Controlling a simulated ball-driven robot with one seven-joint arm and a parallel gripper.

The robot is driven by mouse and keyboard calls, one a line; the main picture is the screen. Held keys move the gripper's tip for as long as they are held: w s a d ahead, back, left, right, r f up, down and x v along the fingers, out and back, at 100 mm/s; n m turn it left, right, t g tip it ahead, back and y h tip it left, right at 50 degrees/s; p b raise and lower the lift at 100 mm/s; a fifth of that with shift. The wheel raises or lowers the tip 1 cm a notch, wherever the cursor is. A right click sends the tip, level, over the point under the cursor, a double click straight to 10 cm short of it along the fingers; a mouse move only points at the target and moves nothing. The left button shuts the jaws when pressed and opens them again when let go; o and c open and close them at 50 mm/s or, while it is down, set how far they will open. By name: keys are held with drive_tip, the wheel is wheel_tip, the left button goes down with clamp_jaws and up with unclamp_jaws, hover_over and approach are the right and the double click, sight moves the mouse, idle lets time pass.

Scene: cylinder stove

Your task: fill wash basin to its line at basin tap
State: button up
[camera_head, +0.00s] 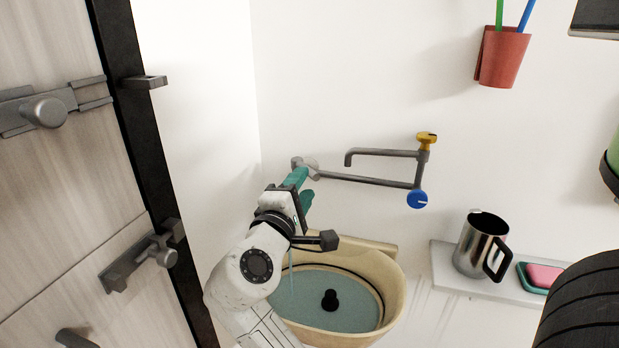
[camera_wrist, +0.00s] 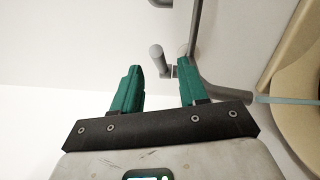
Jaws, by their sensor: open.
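The cream wash basin (camera_head: 396,280) holds bluish water (camera_head: 305,297). A dark line (camera_head: 372,284) runs round its inner wall, and the water surface looks a little below it at the back. A thin stream of water (camera_head: 291,258) falls into the basin; it also shows in the wrist view (camera_wrist: 285,100), leaving a grey spout (camera_wrist: 228,94). My gripper (camera_head: 302,189) is open beside the grey tap parts (camera_head: 298,163) on the wall. In the wrist view its teal fingers (camera_wrist: 160,80) are apart, with a round-ended grey tap handle (camera_wrist: 157,56) near the gap. Contact cannot be told.
A jointed grey pipe (camera_head: 365,180) with a yellow knob (camera_head: 427,138) and a blue knob (camera_head: 417,199) reaches along the wall. A black stopper (camera_head: 329,299) stands in the water. A shelf (camera_head: 443,265) holds a metal jug (camera_head: 472,246). A panelled door (camera_head: 70,180) with latches is left.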

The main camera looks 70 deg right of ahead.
drive_tip(key=a, duration=0.3)
drive_tip(key=shift+a+f, duration=0.1)
drive_tip(key=shift+a, duration=0.1)
drive_tip(key=shift+s+d, duration=0.1)
idle(3.0)
